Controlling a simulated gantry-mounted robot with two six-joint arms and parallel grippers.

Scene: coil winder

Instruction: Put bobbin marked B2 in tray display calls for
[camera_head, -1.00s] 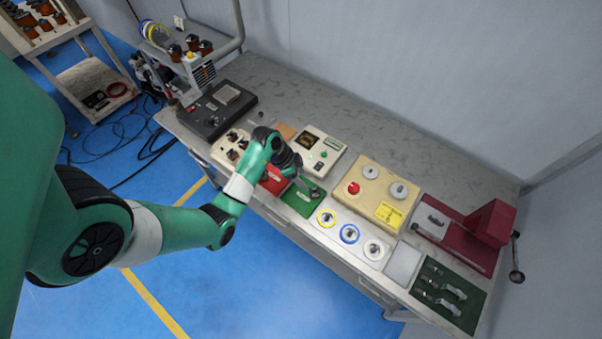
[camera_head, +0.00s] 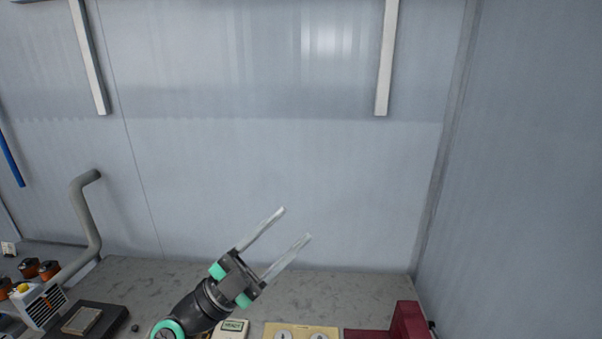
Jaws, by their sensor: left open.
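My left gripper (camera_head: 295,222) is raised above the bench, in front of the grey wall. Its two long pale fingers are apart with nothing between them. Below it, the top of a cream box with a small screen (camera_head: 234,326) shows at the bottom edge. It bears green lettering too small to read surely. No bobbin marked B2 can be made out. The trays are outside this view. My right gripper is not in view.
A beige panel with round dials (camera_head: 301,331) and a dark red device (camera_head: 409,322) stand at the bench's front right. A black box (camera_head: 88,320), copper-coloured spools (camera_head: 49,270) and a grey pipe (camera_head: 86,220) are at left. The rear bench top (camera_head: 340,288) is clear.

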